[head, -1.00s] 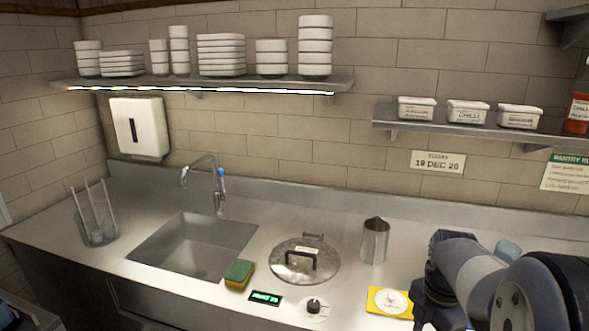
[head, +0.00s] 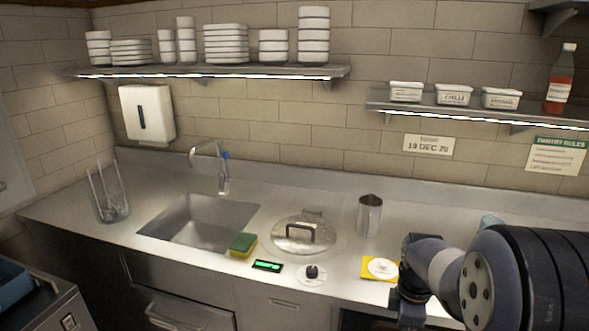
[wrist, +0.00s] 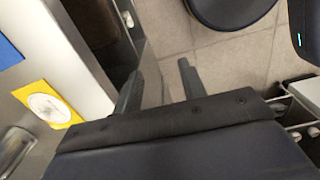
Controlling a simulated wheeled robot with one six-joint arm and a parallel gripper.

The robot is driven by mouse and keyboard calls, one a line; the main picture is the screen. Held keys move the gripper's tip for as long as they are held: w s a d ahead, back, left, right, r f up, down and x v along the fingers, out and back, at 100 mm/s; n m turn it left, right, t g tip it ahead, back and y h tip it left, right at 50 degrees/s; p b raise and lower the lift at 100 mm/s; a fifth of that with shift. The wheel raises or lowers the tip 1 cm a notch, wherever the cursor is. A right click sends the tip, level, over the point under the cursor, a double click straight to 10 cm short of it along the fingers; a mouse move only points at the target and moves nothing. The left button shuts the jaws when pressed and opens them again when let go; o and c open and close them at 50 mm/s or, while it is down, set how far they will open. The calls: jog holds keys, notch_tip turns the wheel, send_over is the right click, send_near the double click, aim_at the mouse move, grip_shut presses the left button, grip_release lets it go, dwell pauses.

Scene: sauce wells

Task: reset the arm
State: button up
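My arm is at the lower right of the head view, its dark wrist (head: 412,285) beside the counter's front edge. The gripper's fingers cannot be made out there. In the wrist view my gripper (wrist: 158,76) shows two dark fingers set apart, with no clear object held between them. The floor and the edge of the counter show past the fingers. A yellow square with a white disc (head: 380,268) lies on the counter just left of my wrist, and it also shows at the left of the wrist view (wrist: 47,105).
The steel counter (head: 330,262) holds a sink (head: 200,222), a green and yellow sponge (head: 243,243), a lidded round well (head: 302,234), a knob (head: 312,273) and a metal jug (head: 369,214). Shelves above hold white bowls (head: 313,40), labelled tubs (head: 453,95) and a red bottle (head: 560,80).

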jog(key=shift+w+a+f+m+b, duration=0.15)
jog(key=shift+w+a+f+m, duration=0.2)
jog(key=shift+f+m, duration=0.35)
jog(key=shift+w+a+f+m+b, duration=0.1)
jog(key=shift+a+f+m+b, duration=0.05)
jog(key=shift+a+f+m, duration=0.55)
jog(key=shift+d+r, duration=0.2)
jog(key=shift+d, duration=0.05)
